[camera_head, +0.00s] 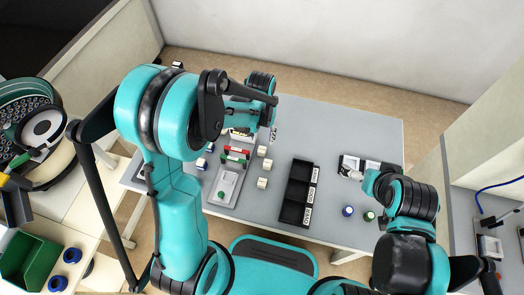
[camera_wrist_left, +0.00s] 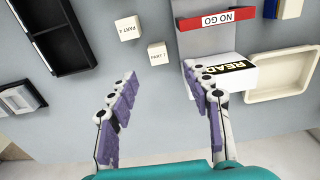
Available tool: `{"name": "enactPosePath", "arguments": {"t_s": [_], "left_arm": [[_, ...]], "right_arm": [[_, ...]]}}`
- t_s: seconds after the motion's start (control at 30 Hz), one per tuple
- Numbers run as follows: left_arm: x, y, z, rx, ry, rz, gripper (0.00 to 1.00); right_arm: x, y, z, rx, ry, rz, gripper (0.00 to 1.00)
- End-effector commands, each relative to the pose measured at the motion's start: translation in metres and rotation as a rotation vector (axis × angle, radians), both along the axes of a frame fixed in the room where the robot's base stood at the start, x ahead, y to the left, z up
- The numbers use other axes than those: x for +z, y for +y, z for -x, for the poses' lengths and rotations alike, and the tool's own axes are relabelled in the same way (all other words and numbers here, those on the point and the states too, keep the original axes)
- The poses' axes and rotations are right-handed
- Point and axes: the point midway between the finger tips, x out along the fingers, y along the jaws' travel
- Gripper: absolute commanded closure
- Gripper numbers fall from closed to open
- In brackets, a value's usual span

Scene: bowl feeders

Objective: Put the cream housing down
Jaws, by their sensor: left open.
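Several small cream blocks stand on the grey table; one is near the middle in the head view (camera_head: 262,183). In the left wrist view, one cream block is marked PART 7 (camera_wrist_left: 158,54) and another PART 4 (camera_wrist_left: 128,28). I cannot tell which is the cream housing. My left gripper (camera_wrist_left: 160,95) is open, with bare table between its fingers. Both marked blocks are beyond its fingertips, apart from them. My right gripper (camera_head: 354,174) is at the table's right, beside a dark tray; its fingers are too small to read.
A white READY block (camera_wrist_left: 225,75) is close to the left gripper's right finger. Behind it is a red NO GO bar (camera_wrist_left: 217,18). A shallow cream tray (camera_wrist_left: 283,75) is at the right. A black compartment tray (camera_head: 298,190) is mid-table, with open table around it.

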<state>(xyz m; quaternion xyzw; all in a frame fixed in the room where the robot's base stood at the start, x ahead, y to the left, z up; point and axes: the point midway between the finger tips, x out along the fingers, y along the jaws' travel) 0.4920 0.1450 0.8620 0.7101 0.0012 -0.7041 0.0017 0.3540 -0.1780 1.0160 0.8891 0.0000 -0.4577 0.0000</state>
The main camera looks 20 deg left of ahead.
Motion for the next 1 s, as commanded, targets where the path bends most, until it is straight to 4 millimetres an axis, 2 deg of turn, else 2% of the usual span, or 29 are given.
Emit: {"name": "enactPosePath", "arguments": {"t_s": [0.43,0.63,0.73,0.9,0.93,1.0], "left_arm": [[-0.046,-0.001,0.001,0.000,0.010,-0.001,0.50],[-0.078,-0.002,0.004,0.000,0.009,-0.001,0.50],[-0.084,-0.002,0.004,0.000,0.009,0.000,0.50],[-0.083,-0.002,0.005,0.000,0.009,0.000,0.50],[-0.083,-0.002,0.005,0.000,0.009,0.000,0.53],[-0.083,-0.002,0.005,0.000,0.009,0.000,0.71]], "right_arm": [[-0.020,0.000,0.000,0.000,0.000,0.000,0.00],[-0.037,0.000,0.000,0.000,0.000,0.000,0.00],[-0.039,0.000,0.000,0.000,0.000,0.000,0.00],[-0.037,0.000,0.000,0.000,0.000,0.000,0.00],[-0.037,0.000,0.000,0.000,0.000,0.000,0.00],[-0.037,0.000,0.000,0.000,0.000,0.000,0.00]]}}
